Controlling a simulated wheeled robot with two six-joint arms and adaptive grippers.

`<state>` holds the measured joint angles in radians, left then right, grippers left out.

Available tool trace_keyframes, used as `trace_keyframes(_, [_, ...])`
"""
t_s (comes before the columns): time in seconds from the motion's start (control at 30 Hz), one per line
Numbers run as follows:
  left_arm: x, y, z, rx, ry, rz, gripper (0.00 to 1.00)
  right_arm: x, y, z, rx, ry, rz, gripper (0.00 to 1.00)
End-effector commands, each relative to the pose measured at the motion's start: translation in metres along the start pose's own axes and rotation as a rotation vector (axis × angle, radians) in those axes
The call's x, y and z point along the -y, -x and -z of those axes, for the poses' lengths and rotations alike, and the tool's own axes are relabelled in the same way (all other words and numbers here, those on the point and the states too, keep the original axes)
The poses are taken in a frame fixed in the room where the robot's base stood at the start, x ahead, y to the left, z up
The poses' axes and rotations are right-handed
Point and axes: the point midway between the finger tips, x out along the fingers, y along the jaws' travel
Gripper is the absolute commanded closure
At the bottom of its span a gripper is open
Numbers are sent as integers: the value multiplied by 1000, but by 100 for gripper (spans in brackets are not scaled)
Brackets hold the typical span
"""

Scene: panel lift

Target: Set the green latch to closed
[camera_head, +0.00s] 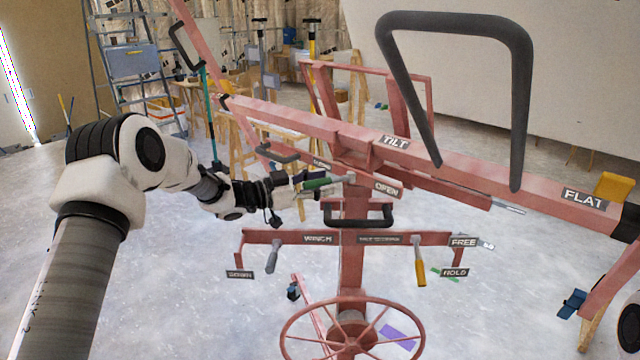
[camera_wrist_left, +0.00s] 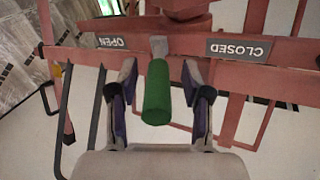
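The green latch (camera_head: 315,183) is a green cylindrical handle on a metal lever, mounted on the pink frame. In the left wrist view the green latch (camera_wrist_left: 157,95) lies between an OPEN label (camera_wrist_left: 110,42) on the left and a CLOSED label (camera_wrist_left: 238,49) on the right, both upside down. My left gripper (camera_head: 296,186) is at the handle. In the left wrist view my left gripper (camera_wrist_left: 158,75) is open, one finger on each side of the handle, with visible gaps. My right gripper is not visible.
The pink frame carries a black hoop handle (camera_head: 520,100), a winch lever (camera_head: 273,255), a yellow-handled lever (camera_head: 420,268) and a handwheel (camera_head: 352,330) below. A black grab handle (camera_head: 358,216) sits just under the latch. A ladder (camera_head: 135,60) and trestles stand behind.

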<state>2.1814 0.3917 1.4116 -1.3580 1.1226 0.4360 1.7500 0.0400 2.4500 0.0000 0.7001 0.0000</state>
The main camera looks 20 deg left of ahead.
Motion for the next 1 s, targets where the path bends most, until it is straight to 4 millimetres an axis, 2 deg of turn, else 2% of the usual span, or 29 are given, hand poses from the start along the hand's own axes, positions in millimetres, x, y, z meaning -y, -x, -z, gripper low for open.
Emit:
trace_keyframes(0.17, [0,1,-1,1,1,0,51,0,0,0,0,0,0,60])
trace_keyframes(0.27, [1,10,-1,2,2,2,51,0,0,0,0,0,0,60])
trace_keyframes(0.37, [1,28,0,0,4,4,51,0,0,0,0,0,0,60])
trace_keyframes(0.6, [1,90,0,-3,4,4,51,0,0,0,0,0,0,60])
trace_keyframes(0.7, [1,108,0,-2,2,4,51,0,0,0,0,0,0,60])
trace_keyframes(0.8, [0,117,-1,0,2,1,51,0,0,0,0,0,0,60])
trace_keyframes(1.0, [0,119,-1,1,0,-1,51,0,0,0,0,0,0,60])
